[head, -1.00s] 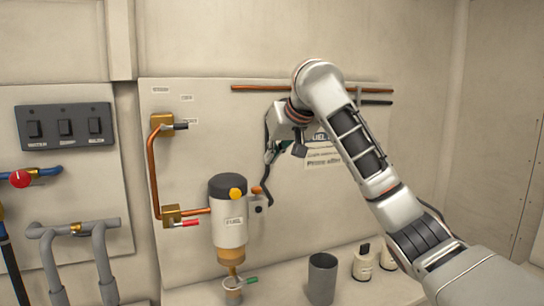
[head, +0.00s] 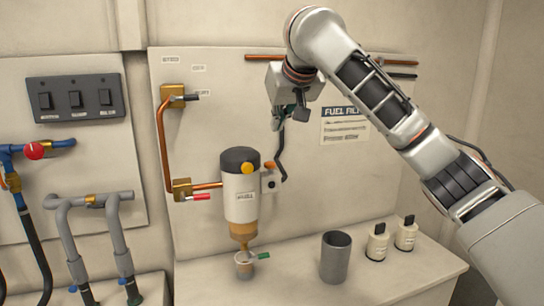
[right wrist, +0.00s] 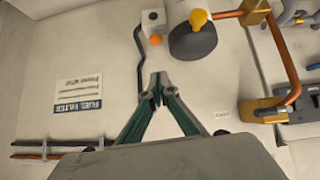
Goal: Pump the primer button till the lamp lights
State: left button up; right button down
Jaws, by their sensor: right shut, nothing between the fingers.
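The fuel filter (head: 240,205) is a white canister with a black cap and an amber bowl, mounted on the back panel. A yellow button (head: 247,168) sits on its cap; it also shows in the right wrist view (right wrist: 198,18). A small box (head: 270,184) beside the filter has a dark round spot; I cannot tell whether this is the lamp. An orange knob (right wrist: 156,39) shows by that box in the right wrist view. My right gripper (head: 281,123) is shut and empty, above and right of the filter, apart from the button. My left gripper is not in view.
A small cup (head: 244,270) stands under the filter. A grey cup (head: 335,258) and two small bottles (head: 377,243) stand on the shelf to the right. Copper pipe (head: 162,140) runs left of the filter. A black cable (right wrist: 140,60) hangs near my fingers.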

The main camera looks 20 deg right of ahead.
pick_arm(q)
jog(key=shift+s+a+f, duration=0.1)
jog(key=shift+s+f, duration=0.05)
pick_arm(e)
jog(key=p, duration=0.1)
send_over(270, 164)
jog(key=s, duration=0.1)
notch_tip(270, 164, down, 7)
notch_tip(270, 164, down, 2)
jog(key=shift+s+a+f, duration=0.1)
jog(key=shift+a+f, duration=0.05)
jog(key=shift+f, duration=0.6)
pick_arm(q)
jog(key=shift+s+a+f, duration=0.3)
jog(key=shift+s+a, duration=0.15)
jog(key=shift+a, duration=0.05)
pick_arm(e)
jog(key=shift+f, duration=0.2)
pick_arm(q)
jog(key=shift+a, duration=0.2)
pick_arm(e)
jog(key=shift+f, duration=1.05)
